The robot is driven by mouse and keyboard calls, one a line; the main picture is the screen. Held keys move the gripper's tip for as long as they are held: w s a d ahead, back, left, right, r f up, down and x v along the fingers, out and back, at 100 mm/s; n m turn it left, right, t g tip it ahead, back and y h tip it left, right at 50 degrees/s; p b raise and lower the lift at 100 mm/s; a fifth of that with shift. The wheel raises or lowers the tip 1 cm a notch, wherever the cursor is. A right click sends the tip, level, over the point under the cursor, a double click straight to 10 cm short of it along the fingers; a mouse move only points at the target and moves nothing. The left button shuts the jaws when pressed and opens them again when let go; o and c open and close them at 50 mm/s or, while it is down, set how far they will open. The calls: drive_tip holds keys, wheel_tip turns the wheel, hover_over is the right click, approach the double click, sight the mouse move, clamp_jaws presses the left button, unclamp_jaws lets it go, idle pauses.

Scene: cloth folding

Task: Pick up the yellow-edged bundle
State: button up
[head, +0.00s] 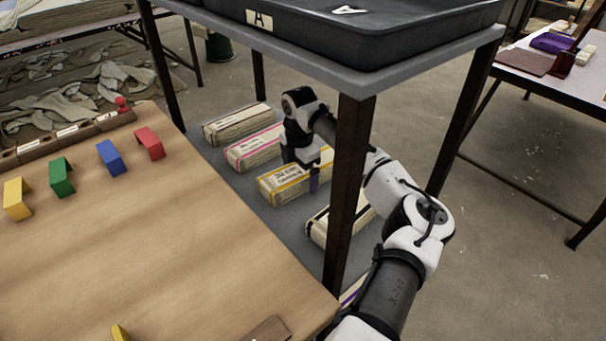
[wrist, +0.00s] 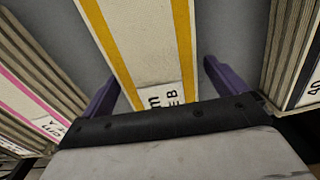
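The yellow-edged bundle (head: 284,187) lies on the grey lower shelf under the tray table, in a row of similar bundles. In the wrist view it (wrist: 143,40) runs up from my gripper, with yellow stripes along both sides and a printed label at its near end. My gripper (head: 304,172) reaches in past the table leg and is over the right part of this bundle. Its purple fingers are apart, one on each side of the bundle (wrist: 158,82). Whether they touch it or how deep they reach is unclear.
A pink-edged bundle (head: 255,148) lies on one side, a dark-edged bundle (head: 318,231) on the other, partly behind the table leg (head: 347,190). Another bundle (head: 235,123) lies farther back. The black tray (head: 380,30) is overhead. A wooden table (head: 130,240) with coloured blocks stands left.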

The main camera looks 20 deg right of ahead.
drive_tip(key=c, duration=1.1)
